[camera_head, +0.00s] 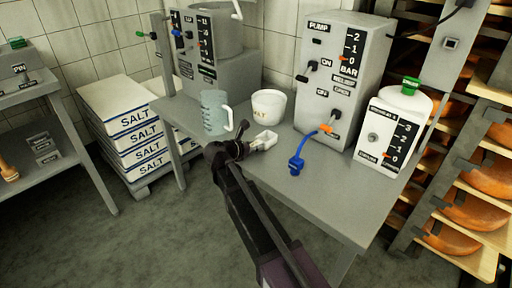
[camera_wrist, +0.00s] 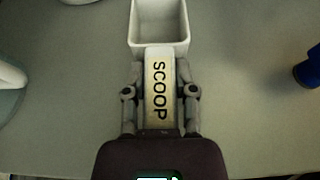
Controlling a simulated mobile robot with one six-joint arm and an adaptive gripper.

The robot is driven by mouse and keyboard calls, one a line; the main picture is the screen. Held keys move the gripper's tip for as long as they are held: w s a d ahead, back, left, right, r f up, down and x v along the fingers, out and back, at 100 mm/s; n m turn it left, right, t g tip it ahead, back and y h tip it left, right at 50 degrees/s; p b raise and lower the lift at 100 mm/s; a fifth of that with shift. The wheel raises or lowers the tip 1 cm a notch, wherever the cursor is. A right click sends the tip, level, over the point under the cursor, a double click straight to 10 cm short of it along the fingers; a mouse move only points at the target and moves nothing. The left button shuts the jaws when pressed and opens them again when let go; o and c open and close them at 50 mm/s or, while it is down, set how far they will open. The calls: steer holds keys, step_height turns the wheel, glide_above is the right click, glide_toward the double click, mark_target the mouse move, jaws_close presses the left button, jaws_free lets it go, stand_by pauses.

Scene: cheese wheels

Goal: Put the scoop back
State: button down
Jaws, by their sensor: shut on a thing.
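The scoop (camera_head: 264,140) is white with a square, open bowl and shows near the front of the grey table (camera_head: 330,188). In the wrist view the scoop (camera_wrist: 160,92) has its handle, lettered SCOOP, between my two fingers, with its bowl pointing away from me. My gripper (camera_wrist: 160,80) is shut on the handle. In the head view my gripper (camera_head: 245,148) is at the table's front edge, left of the bowl. I cannot tell whether the scoop touches the table. A white tub (camera_head: 268,106) with partly readable lettering stands just behind the scoop.
A clear measuring jug (camera_head: 215,112) stands left of the scoop. A blue hose end (camera_head: 297,163) lies to the right, below the pump box (camera_head: 345,75). A white canister (camera_head: 390,130) stands farther right. Salt sacks (camera_head: 130,130) are stacked left of the table. The front right tabletop is clear.

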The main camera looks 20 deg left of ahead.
steer(key=shift+f, duration=0.15)
steer(key=shift+c, duration=2.1)
jaws_free()
steer(key=shift+r, duration=0.25)
steer(key=p+v, duration=0.4)
steer(key=v, duration=0.8)
steer(key=shift+p, duration=0.3)
